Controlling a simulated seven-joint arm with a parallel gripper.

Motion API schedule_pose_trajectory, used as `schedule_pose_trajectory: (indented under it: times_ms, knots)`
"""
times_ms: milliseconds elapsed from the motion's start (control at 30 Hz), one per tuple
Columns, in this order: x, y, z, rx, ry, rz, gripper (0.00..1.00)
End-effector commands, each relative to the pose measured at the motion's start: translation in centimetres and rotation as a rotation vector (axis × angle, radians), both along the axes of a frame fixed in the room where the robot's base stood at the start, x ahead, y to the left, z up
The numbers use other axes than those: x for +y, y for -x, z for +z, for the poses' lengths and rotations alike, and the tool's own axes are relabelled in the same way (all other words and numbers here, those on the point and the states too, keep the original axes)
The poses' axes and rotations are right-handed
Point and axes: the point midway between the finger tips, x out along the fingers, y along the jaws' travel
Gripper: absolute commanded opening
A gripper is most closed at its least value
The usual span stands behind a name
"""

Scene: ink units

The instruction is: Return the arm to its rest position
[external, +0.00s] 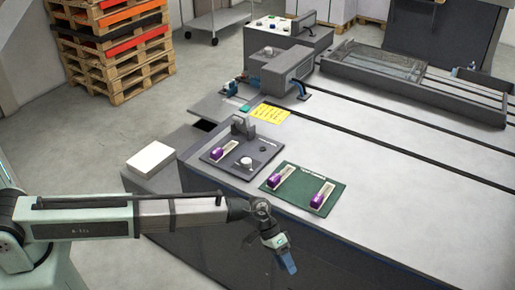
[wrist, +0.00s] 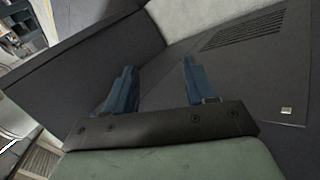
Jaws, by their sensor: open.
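My gripper (external: 284,258) hangs off the front side of the grey machine table (external: 400,190), below the level of its top, with its blue fingers pointing down. In the wrist view my gripper (wrist: 158,90) shows two blue fingers spread apart with nothing between them. The arm reaches in from the left edge of the external view, stretched out nearly level. Behind the fingers, the wrist view shows a dark panel with a vent grille (wrist: 243,30).
A green mat (external: 305,187) holds two purple-and-white units. A dark plate (external: 238,158) beside it holds another purple unit and a round knob. A white block (external: 151,158) stands at the table's left. Pallets (external: 115,45) are stacked at the back left. The floor at left is clear.

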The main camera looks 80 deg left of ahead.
Motion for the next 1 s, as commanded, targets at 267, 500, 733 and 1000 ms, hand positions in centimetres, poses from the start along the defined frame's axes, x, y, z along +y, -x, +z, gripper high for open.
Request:
schedule_pose_trajectory:
  times_ms: [267,500,733,1000]
  knots:
    - [-0.2,10.6,-10.6,0.167,-0.121,-0.072,0.55]
    - [0.4,20.2,-17.7,0.308,-0.227,-0.148,0.55]
    - [1.4,29.9,-22.6,0.442,-0.324,-0.233,0.55]
    - [3.0,41.4,-26.2,0.594,-0.436,-0.347,0.55]
